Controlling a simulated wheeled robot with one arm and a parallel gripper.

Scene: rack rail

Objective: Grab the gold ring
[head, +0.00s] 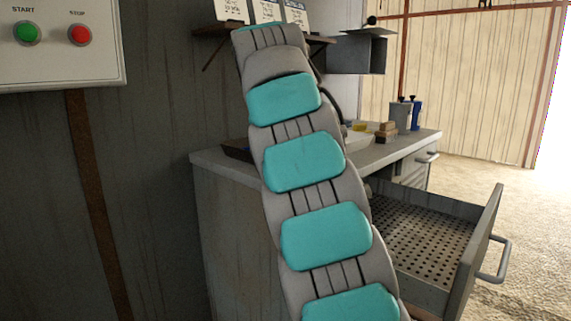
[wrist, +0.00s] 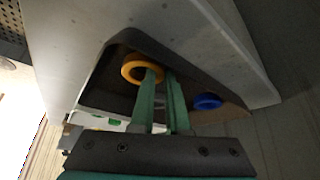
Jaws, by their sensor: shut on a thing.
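The gold ring (wrist: 130,72) shows in the wrist view, at the tips of my gripper (wrist: 162,78). The two green fingers are close together and shut on the ring's right side. The rest of the ring sticks out to the left of the fingers. It is over or in a dark tray (wrist: 218,84); I cannot tell whether it touches the tray's floor. In the head view my own arm hides the gripper and the ring.
A blue ring (wrist: 207,101) lies in the tray, right of the fingers. In the head view the tray (head: 236,149) stands on the worktop (head: 214,160). An open, perforated drawer (head: 425,235) juts out at the right. A shelf (head: 318,40) with cards is above.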

